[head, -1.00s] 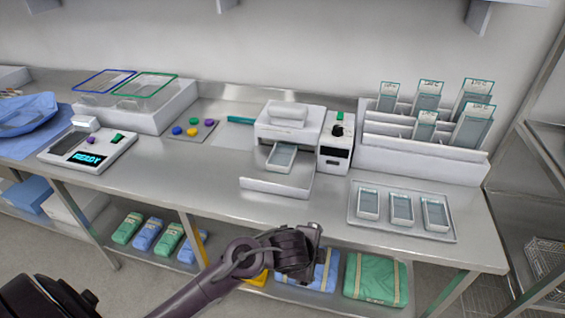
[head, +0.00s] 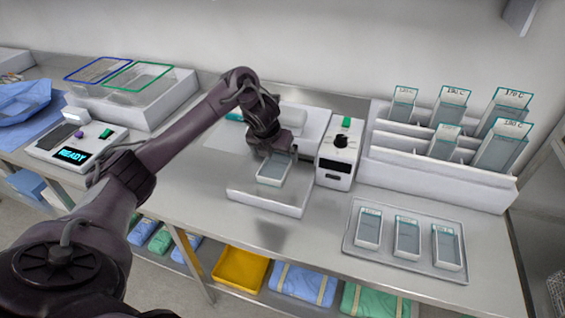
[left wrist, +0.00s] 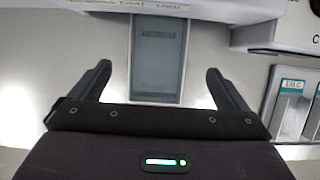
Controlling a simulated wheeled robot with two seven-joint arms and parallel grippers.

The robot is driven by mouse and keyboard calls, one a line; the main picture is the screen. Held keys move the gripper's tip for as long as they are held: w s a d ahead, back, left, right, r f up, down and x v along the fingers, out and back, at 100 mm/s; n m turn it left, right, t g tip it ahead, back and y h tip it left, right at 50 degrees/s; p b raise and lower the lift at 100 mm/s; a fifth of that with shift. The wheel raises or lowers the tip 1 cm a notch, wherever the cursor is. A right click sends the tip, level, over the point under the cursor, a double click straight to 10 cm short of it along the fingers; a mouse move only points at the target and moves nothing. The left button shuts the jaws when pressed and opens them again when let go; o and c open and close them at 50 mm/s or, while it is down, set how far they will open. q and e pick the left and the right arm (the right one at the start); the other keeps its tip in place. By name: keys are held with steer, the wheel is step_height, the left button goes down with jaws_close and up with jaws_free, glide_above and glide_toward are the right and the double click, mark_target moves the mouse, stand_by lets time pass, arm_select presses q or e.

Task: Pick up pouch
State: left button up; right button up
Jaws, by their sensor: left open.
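A clear pouch with a teal top band (head: 271,172) lies flat on the white tray (head: 262,197) at the front of a white machine (head: 312,122). My left gripper (head: 277,152) is over the back end of this pouch, pointing down, and hides part of it and of the machine. In the left wrist view the pouch (left wrist: 157,62) lies between the two open fingers (left wrist: 158,78), which are apart from its sides. Nothing is held. Three similar pouches (head: 407,238) lie on a metal tray (head: 384,256) at the right. My right gripper is not in view.
A white control box with a black knob (head: 338,153) stands right of the machine. A white rack (head: 440,174) holds several upright pouches. A READY device (head: 75,143) is at the left. Coloured packs and a yellow bin (head: 240,269) sit on the lower shelf.

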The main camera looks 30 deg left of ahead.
mark_target(276, 163)
arm_select(q)
steer(key=shift+s+f, duration=0.3)
steer(key=shift+f, duration=0.4)
steer(key=shift+w+a+f+p, duration=0.15)
steer(key=shift+w+f+p, duration=0.25)
steer(key=shift+f, duration=0.2)
steer(key=x, duration=0.3)
steer(key=shift+w+r, duration=0.1)
steer(key=shift+w, duration=0.1)
steer(key=shift+w+a+f, duration=0.1)
steer(key=shift+w+f, duration=0.05)
steer(key=shift+f, duration=0.25)
steer(key=c, duration=0.7)
steer(key=shift+c, duration=1.3)
steer(key=shift+r, duration=0.1)
steer(key=shift+c, duration=0.4)
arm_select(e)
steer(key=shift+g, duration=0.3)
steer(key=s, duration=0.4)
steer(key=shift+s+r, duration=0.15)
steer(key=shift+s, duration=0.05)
